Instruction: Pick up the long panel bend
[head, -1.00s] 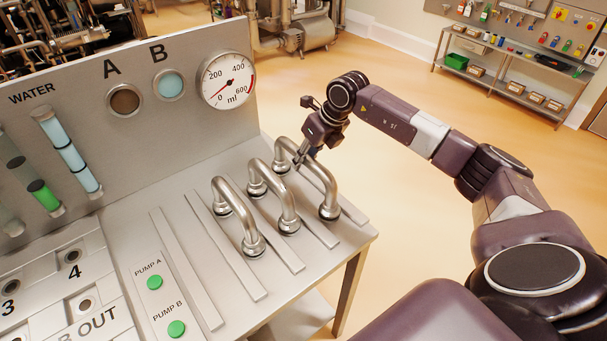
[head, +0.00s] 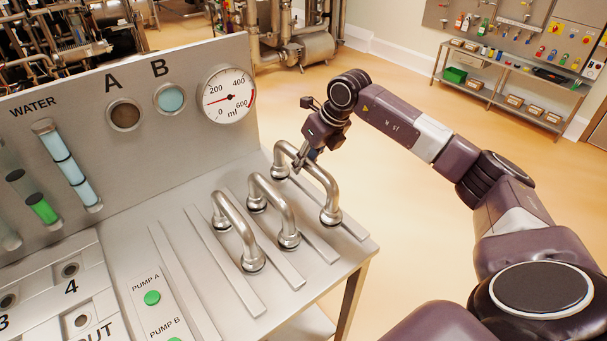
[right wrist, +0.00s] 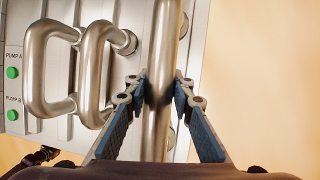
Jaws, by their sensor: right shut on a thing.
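Three shiny steel U-shaped bends stand side by side on the steel panel top. The rightmost, which looks the longest, is the long panel bend (head: 324,178); it also shows in the right wrist view (right wrist: 165,35). My right gripper (head: 302,162) is at its upper, far part. In the right wrist view the blue-padded fingers (right wrist: 160,92) are closed on both sides of the pipe. My left gripper is not in view.
The middle bend (head: 275,205) and left bend (head: 236,230) stand close to the left. An upright panel with a round gauge (head: 228,94) rises behind. The floor (head: 420,170) right of the panel is open. A shelf bench (head: 510,80) stands far off.

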